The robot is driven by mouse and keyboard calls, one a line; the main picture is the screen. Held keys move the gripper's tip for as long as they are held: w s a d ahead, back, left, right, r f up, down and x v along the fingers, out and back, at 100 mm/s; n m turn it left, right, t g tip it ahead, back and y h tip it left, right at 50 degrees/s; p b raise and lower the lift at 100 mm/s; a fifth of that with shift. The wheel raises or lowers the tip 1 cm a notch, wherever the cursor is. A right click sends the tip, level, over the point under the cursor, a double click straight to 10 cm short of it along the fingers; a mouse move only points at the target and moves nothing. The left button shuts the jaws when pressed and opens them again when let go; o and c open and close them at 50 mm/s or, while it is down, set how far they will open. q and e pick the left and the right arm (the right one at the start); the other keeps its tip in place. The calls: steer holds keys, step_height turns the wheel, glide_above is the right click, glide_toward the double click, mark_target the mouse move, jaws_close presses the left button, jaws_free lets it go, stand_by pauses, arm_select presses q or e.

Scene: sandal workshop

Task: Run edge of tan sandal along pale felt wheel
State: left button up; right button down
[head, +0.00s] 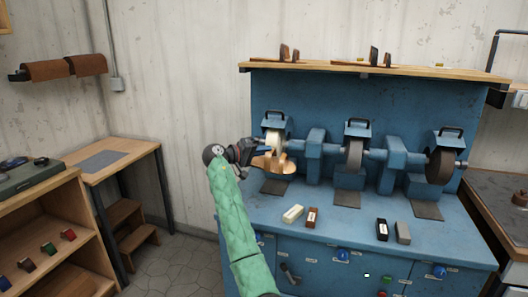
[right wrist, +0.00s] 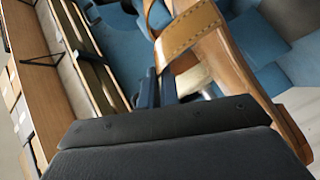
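The tan sandal (head: 273,165) is held at the leftmost wheel of the blue machine. In the head view it overlaps the lower front of the pale felt wheel (head: 276,137); whether its edge touches the wheel I cannot tell. My right gripper (head: 263,151) reaches the sandal from the left and is shut on it. In the right wrist view the sandal (right wrist: 252,80) runs diagonally, its stitched strap (right wrist: 190,32) near the top. The dark fingers (right wrist: 160,88) meet it at its near side, and their tips are partly hidden. My left gripper is not in view.
The blue machine (head: 315,207) also carries a grey wheel (head: 354,156) and a dark wheel (head: 440,167). A wooden table (head: 130,150) stands left.

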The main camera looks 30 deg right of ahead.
steer(key=shift+s+d+p, duration=0.25)
steer(key=shift+s+d, duration=1.2)
steer(key=shift+d, duration=0.2)
steer(key=shift+s+d+p, duration=0.2)
steer(key=shift+s+d, duration=1.2)
steer(key=shift+d, duration=0.2)
stand_by(4.8)
